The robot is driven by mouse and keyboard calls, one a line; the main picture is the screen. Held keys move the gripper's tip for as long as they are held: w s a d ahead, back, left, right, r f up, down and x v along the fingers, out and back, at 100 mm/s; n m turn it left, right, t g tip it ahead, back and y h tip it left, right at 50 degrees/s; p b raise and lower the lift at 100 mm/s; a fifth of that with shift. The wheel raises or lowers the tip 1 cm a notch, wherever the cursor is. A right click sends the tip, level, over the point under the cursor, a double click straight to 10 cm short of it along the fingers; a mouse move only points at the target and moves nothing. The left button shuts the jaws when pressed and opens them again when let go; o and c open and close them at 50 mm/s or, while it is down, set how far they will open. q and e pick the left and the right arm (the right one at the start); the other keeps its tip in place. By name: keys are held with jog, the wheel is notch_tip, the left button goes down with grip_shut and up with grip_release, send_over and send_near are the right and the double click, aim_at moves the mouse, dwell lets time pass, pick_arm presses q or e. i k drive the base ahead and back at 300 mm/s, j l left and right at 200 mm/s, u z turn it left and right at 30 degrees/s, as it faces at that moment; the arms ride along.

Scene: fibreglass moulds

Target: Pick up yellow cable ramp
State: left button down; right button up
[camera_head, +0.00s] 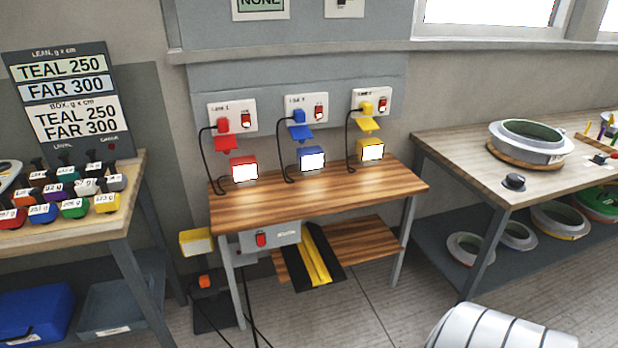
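The yellow cable ramp (316,258), black with a yellow raised middle, is under the middle bench. It lies across the lower wooden shelf (360,240), and its near end appears to reach past the shelf's front edge. Its far end is close to the underside of the bench top, beside a grey box with a red switch (270,238).
The middle bench (300,200) carries red, blue and yellow lit devices with black cables. A yellow box on a stand (196,242) and hanging cables are at its left. A mould bench (480,160) stands right. Floor shows in front.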

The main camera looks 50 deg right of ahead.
aim_at(312, 261)
jog(key=z, duration=1.5)
jog(key=i+l, duration=0.3)
jog(key=l, duration=0.15)
jog(key=i+l, duration=0.25)
jog(key=l, duration=0.2)
jog(key=i+l, duration=0.3)
jog(key=l+u, duration=0.05)
jog(key=l, duration=0.05)
